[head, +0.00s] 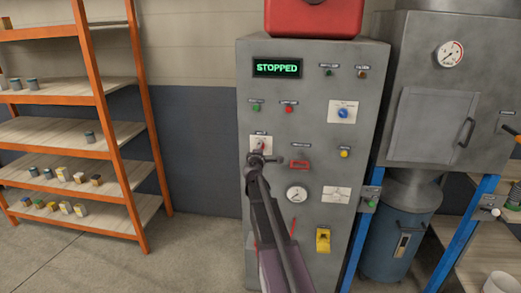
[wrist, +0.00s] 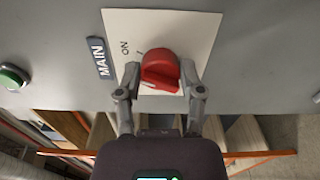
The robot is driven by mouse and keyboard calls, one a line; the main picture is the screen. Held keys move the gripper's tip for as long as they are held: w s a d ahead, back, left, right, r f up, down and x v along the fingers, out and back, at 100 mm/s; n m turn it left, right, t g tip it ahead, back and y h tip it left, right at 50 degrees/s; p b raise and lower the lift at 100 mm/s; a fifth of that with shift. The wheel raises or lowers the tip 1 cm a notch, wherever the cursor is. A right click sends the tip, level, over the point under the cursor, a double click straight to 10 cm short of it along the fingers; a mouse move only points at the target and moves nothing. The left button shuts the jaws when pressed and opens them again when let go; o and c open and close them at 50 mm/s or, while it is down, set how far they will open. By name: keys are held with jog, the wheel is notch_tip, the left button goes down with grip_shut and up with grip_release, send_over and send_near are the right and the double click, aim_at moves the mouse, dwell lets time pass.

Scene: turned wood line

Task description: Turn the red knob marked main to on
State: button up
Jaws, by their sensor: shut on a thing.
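The red knob (wrist: 160,69) sits on a white plate (wrist: 190,30) beside a dark label reading MAIN (wrist: 100,58). The word ON is printed on the plate next to a short tick mark near the knob. My gripper (wrist: 160,78) is shut on the red knob, with one finger on each side of it. In the head view, my gripper (head: 263,158) reaches the white plate on the grey cabinet (head: 315,90) and mostly hides the knob. Exactly where the knob's ridge points, I cannot tell.
A green-lit display (head: 277,68) on the cabinet reads STOPPED. A red-framed part (head: 299,165) and a gauge (head: 296,194) are close to my gripper. A green button (wrist: 12,77) shows in the wrist view. Orange-framed shelves (head: 85,130) stand left, with clear floor between.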

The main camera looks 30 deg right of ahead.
jog(key=shift+d+m, duration=0.1)
jog(key=shift+m, duration=0.9)
jog(key=o, duration=1.2)
jog(key=shift+c, duration=0.2)
jog(key=v, duration=1.2)
jog(key=shift+s, duration=0.1)
